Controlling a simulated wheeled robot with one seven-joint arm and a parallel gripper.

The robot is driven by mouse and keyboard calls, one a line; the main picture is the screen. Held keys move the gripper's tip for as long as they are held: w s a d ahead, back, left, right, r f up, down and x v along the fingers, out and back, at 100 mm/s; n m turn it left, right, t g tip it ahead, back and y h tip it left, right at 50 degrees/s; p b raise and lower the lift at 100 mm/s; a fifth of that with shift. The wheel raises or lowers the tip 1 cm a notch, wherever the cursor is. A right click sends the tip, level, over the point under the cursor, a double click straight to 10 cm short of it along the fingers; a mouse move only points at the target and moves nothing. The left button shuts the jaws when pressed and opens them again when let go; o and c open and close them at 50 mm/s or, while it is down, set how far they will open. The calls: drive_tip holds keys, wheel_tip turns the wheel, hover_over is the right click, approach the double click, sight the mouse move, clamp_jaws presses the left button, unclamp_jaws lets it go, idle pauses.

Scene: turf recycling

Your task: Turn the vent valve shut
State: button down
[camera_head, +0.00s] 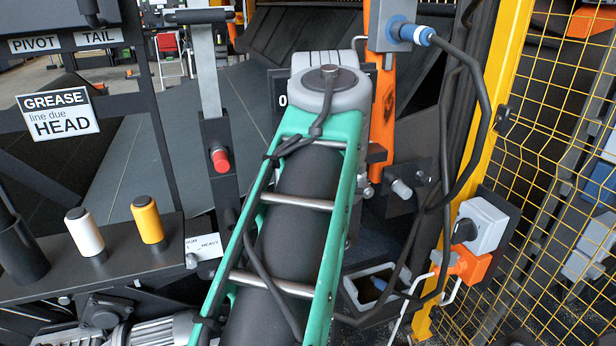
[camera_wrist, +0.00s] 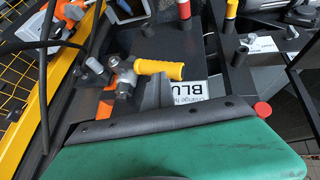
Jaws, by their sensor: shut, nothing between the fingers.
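A valve with a grey metal body (camera_wrist: 125,82) and a yellow lever handle (camera_wrist: 158,69) shows in the wrist view, and is likely the vent valve. The handle points right, across the picture. I cannot make it out in the head view. My gripper (camera_wrist: 165,123) fills the bottom of the wrist view as a broad green body with a dark bolted edge. It is shut and empty. Its edge lies below the valve in the picture, and the handle appears clear of it. In the head view my arm hides the gripper.
A partly covered white label (camera_wrist: 190,92) reading "BLU" is beside the valve. An orange post (camera_head: 383,120), dark cables (camera_head: 445,130) and a yellow frame post (camera_head: 497,75) stand near my arm. A dark shelf (camera_head: 120,262) at left holds a white cylinder (camera_head: 85,232) and a yellow cylinder (camera_head: 147,219).

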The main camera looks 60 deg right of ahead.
drive_tip(key=f+b, duration=0.1)
drive_tip(key=a+f+b, duration=0.1)
drive_tip(key=f, duration=0.1)
drive_tip(key=f+b, duration=0.1)
drive_tip(key=shift+w+a+f, duration=0.2)
drive_tip(key=shift+w, duration=0.15)
drive_tip(key=shift+f, duration=0.2)
drive_tip(key=d+r+p+v, duration=0.1)
drive_tip(key=p+v, duration=0.4)
drive_tip(key=v, duration=0.3)
drive_tip(key=w+a+f+n+y+p, duration=0.1)
drive_tip(key=w+a+f+y+p, duration=0.6)
drive_tip(key=w+a+p, duration=0.55)
drive_tip(key=w+a+f+n+p, duration=0.1)
drive_tip(key=a+n, duration=0.1)
drive_tip(key=a, duration=0.4)
drive_tip(key=w+a+f+n+p, duration=0.1)
drive_tip(key=a+n+p, duration=0.1)
drive_tip(key=a, duration=0.4)
drive_tip(key=w+a+f+n+h+p, duration=0.1)
drive_tip(key=a+n, duration=0.2)
drive_tip(key=a, duration=0.4)
drive_tip(key=shift+f+p, duration=0.3)
drive_tip(key=shift+p, duration=0.1)
